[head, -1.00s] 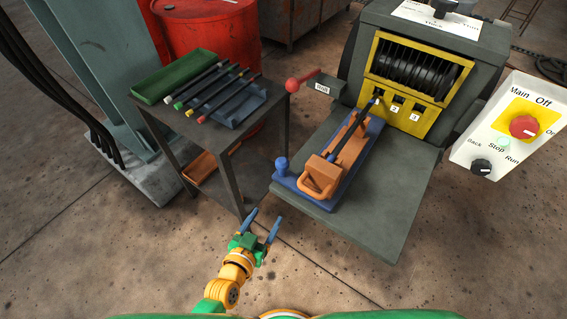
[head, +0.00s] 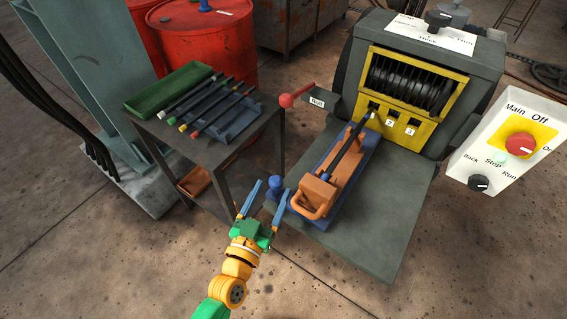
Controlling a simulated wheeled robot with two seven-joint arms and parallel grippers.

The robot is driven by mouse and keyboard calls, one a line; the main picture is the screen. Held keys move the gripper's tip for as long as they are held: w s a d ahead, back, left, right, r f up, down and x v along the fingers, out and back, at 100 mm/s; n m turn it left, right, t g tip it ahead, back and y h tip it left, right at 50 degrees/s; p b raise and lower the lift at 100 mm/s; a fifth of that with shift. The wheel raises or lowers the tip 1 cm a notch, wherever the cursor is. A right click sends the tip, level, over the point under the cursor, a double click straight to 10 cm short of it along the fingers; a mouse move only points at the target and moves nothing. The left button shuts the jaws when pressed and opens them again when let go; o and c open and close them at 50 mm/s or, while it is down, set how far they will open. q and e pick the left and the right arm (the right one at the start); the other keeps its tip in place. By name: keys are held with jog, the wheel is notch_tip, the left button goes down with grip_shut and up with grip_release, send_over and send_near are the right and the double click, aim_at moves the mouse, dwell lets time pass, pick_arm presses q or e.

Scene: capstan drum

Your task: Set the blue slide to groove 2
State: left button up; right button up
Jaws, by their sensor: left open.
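The blue slide (head: 357,182) lies on a grey plate in front of the machine, carrying an orange carriage with a handle (head: 311,200) and a dark bar (head: 351,142). The bar's pale tip points at the leftmost slot of the yellow panel (head: 424,131); the slots to its right bear labels 2 (head: 389,124) and 3 (head: 409,132). A blue knob (head: 275,182) stands at the slide's near left end. My left gripper (head: 271,189) is open, its blue fingers appearing either side of the knob; I cannot tell whether they are at its height. My right gripper is out of view.
A red-knobbed lever (head: 286,100) sticks out left of the machine. A dark cart (head: 237,175) with several bars and a green tray (head: 169,90) stands at left. A control box (head: 507,140) is at right. The grey plate's right side (head: 385,210) is bare.

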pick_arm(q)
jog(key=x, duration=0.7)
jog(key=shift+w, duration=0.1)
jog(key=shift+r, duration=0.1)
grip_shut()
dwell(1.0)
